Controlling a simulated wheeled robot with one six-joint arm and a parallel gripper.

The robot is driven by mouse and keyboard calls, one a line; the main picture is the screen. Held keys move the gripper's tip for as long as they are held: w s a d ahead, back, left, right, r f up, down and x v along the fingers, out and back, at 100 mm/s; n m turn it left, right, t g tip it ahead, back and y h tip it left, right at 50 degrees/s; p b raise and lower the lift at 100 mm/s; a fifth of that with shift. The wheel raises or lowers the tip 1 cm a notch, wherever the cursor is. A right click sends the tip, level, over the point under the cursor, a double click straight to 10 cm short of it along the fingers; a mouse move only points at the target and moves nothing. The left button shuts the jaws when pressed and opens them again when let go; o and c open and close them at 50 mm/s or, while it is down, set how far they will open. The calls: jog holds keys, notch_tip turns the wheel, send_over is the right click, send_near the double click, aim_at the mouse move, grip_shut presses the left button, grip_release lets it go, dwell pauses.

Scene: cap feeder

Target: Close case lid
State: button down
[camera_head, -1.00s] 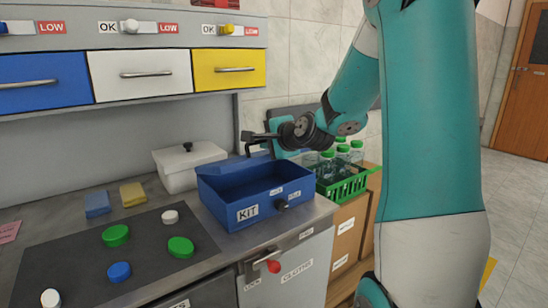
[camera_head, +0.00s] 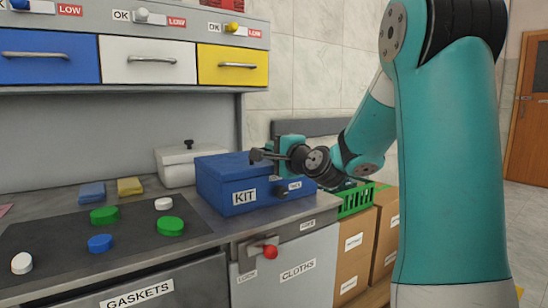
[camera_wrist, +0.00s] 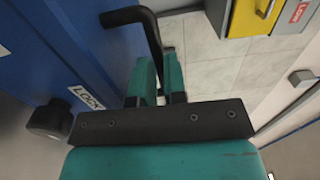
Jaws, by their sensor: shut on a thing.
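The blue case (camera_head: 215,197) with a KIT label stands on the counter in the head view. Its blue lid (camera_head: 222,161) lies down over the box, so the inside is hidden; I cannot tell whether a small gap remains. My gripper (camera_head: 270,154) is at the lid's right front, shut on the black bent lid handle (camera_wrist: 150,35). In the wrist view, my gripper (camera_wrist: 160,85) has its teal fingers at this handle, beside the blue case wall.
A white lidded box (camera_head: 176,167) stands behind the case. A green crate (camera_head: 356,200) is to its right, partly behind my arm. A dark mat (camera_head: 60,238) with green, blue and white caps lies at left. A red-knobbed lock (camera_head: 268,251) is below the counter edge.

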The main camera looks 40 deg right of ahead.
jog(key=shift+f, duration=0.25)
jog(key=c, duration=1.2)
grip_release()
jog(key=shift+d, duration=0.1)
jog(key=shift+o, duration=0.2)
jog(key=shift+s, duration=0.1)
jog(key=s+a+b, duration=0.2)
jog(key=s+b, duration=0.5)
jog(key=s, duration=1)
jog(key=shift+a, duration=0.35)
